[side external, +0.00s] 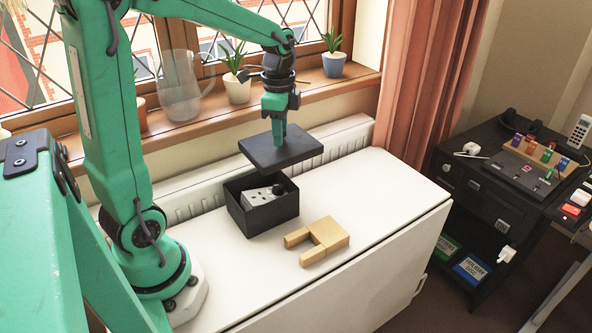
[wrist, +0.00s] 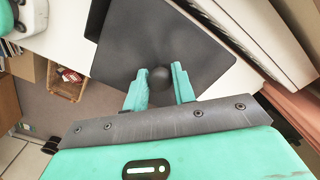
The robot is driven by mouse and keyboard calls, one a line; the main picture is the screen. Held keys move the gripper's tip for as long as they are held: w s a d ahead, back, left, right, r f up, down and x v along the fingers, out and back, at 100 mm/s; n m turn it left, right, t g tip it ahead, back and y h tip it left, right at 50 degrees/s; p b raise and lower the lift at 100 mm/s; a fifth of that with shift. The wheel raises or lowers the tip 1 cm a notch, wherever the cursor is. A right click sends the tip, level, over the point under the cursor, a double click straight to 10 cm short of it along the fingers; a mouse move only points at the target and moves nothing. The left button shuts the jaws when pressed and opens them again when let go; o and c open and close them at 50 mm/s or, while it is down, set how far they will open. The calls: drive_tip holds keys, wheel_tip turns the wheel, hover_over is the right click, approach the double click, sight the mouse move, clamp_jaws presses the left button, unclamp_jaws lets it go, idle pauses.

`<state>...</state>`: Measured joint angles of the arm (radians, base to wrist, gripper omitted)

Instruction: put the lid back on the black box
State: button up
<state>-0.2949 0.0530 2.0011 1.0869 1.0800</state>
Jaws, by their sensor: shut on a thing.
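The black box (side external: 263,221) stands open on the white tabletop, with a light grey item (side external: 262,195) and a dark round thing inside it. My gripper (side external: 280,136) is above the box and shut on the knob of the dark lid (side external: 262,154). The lid hangs a little above the box, apart from it, roughly level and shifted slightly to the right. In the wrist view the lid (wrist: 160,40) fills the upper middle, and its round knob (wrist: 158,77) sits between my fingers (wrist: 159,85). The lid hides most of the box in that view.
A wooden block piece (side external: 331,235) lies on the white table (side external: 385,200) just right of the box. A radiator (side external: 335,140) and window sill run behind, with a glass jug (side external: 180,90) and potted plants (side external: 237,88). The table's right part is clear.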

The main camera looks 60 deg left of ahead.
sight(257, 152)
drive_tip(key=s, duration=0.2)
drive_tip(key=s+f, duration=0.1)
drive_tip(key=s, duration=0.3)
drive_tip(key=shift+s+d+f, duration=0.1)
drive_tip(key=shift+d+f, duration=0.15)
drive_tip(key=shift+f, duration=0.15)
drive_tip(key=shift+f, duration=0.15)
drive_tip(key=shift+f, duration=2.3)
drive_tip(key=shift+f, duration=1.25)
drive_tip(key=o, duration=1.1)
drive_tip(key=shift+c, duration=0.2)
